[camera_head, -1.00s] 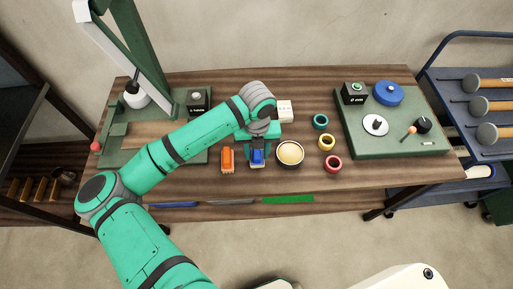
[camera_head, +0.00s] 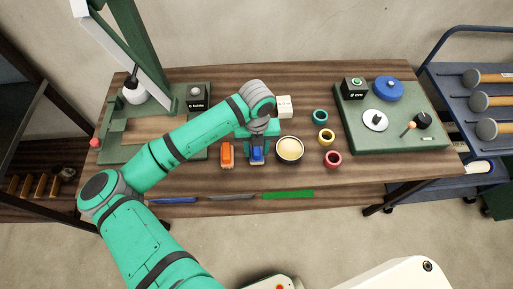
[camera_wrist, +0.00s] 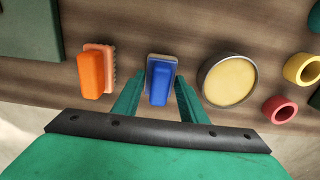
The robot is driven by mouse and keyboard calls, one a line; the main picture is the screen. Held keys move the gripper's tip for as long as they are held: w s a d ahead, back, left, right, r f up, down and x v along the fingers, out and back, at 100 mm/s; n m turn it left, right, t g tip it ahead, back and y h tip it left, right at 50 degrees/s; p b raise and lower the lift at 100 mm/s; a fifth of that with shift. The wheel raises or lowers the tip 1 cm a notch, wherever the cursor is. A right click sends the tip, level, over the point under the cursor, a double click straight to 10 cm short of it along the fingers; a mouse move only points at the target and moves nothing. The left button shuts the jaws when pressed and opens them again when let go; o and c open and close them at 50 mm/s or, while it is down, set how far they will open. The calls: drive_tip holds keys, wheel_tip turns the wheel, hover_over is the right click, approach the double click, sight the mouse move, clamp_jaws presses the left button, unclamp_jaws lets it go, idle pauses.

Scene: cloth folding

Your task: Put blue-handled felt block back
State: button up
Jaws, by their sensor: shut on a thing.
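The blue-handled felt block (camera_head: 257,154) is at the front middle of the wooden table, between an orange-handled block (camera_head: 227,154) and a round bowl (camera_head: 289,149). In the wrist view the block (camera_wrist: 160,82) has a blue handle on a pale base. My gripper (camera_head: 257,146) is above it, and in the wrist view its green fingers (camera_wrist: 158,92) are on either side of the blue handle, shut on it. The block looks on or very near the table; its underside is hidden.
The orange-handled block (camera_wrist: 95,72) is close on the left, and the bowl (camera_wrist: 229,81) with pale yellow contents is close on the right. Teal (camera_head: 320,116), yellow (camera_head: 326,137) and red (camera_head: 333,159) rings are further right. Coloured strips (camera_head: 287,195) lie along the front edge.

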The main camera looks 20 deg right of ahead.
drive_tip(key=shift+f, duration=0.2)
drive_tip(key=o, duration=1.1)
wheel_tip(320, 180, up, 11)
drive_tip(key=shift+f, duration=0.1)
